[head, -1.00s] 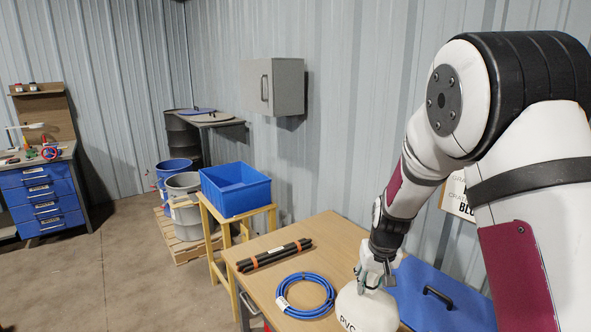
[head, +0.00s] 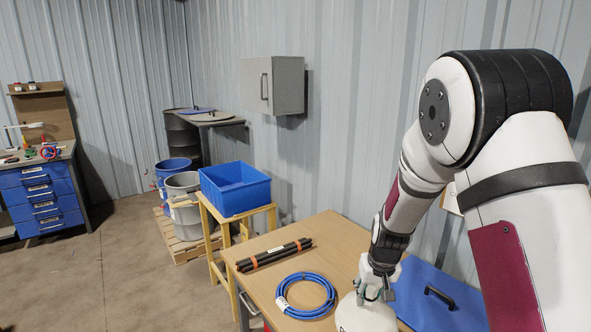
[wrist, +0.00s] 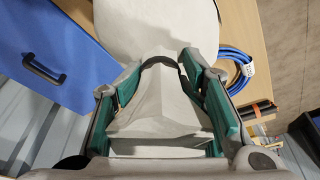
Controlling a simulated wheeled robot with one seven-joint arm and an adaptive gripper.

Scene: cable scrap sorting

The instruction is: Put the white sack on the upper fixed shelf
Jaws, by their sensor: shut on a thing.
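The white sack (head: 366,318) is at the bottom edge of the head view, at the near side of the wooden table, with its lower part cut off. My gripper (head: 374,293) is above it and shut on its gathered top. In the wrist view the sack (wrist: 155,28) fills the middle, and its neck with a dark band is between the green pads of my gripper (wrist: 165,68). I cannot tell whether the sack touches the table. I cannot tell for sure which surface is the upper fixed shelf; a small wall shelf (head: 226,123) holds flat lids at the back.
On the table (head: 330,233) lie a blue cable coil (head: 306,283), black rods (head: 275,254) and a blue lid with a handle (head: 440,290). A blue bin (head: 235,190) stands on a wooden stand. A grey cabinet (head: 272,86) hangs on the wall.

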